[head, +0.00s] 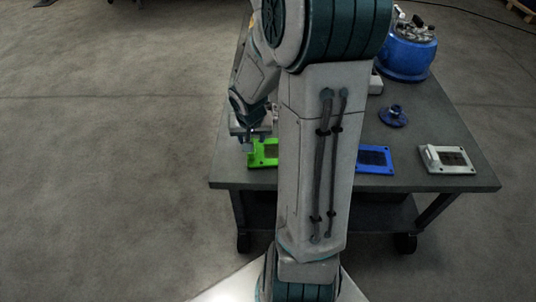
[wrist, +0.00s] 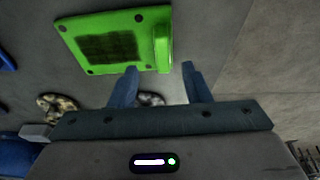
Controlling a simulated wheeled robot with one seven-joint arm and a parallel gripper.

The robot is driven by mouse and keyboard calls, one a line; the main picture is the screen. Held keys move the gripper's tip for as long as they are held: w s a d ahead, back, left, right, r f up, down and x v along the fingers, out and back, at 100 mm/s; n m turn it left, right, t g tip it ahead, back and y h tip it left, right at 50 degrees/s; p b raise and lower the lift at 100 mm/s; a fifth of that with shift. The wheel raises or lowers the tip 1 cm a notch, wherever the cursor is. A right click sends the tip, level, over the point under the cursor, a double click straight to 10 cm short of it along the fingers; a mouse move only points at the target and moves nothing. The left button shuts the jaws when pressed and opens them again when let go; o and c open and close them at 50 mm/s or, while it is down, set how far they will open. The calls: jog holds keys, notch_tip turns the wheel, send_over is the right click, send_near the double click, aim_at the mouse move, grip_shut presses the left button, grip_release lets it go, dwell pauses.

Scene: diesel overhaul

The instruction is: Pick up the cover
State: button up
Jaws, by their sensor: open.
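A bright green cover plate (head: 266,160) with a dark grid panel lies flat near the table's left front corner, partly hidden by my arm in the head view. The wrist view shows the green cover (wrist: 80,30) with corner holes and a raised green bar on its right side. My gripper (wrist: 157,80) is open and empty, its two fingers spread apart just short of the raised bar. In the head view my gripper (head: 252,143) is at the green cover's left part; whether it touches cannot be told. A blue plate (head: 374,160) and a pale grey plate (head: 447,160) of similar shape lie to the right.
The dark table (head: 420,180) has its front and left edges close to the plates. A blue flanged part (head: 392,116) stands behind the blue plate. A blue bin (head: 406,58) of metal parts is at the back right. Open floor (head: 110,170) lies left.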

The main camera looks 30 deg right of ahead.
jog(key=x, duration=0.2)
jog(key=b+x, duration=0.1)
jog(key=x, duration=0.2)
jog(key=b+x, duration=0.1)
jog(key=x, duration=0.1)
jog(key=shift+w+f, duration=0.1)
jog(key=shift+w, duration=0.35)
grip_shut()
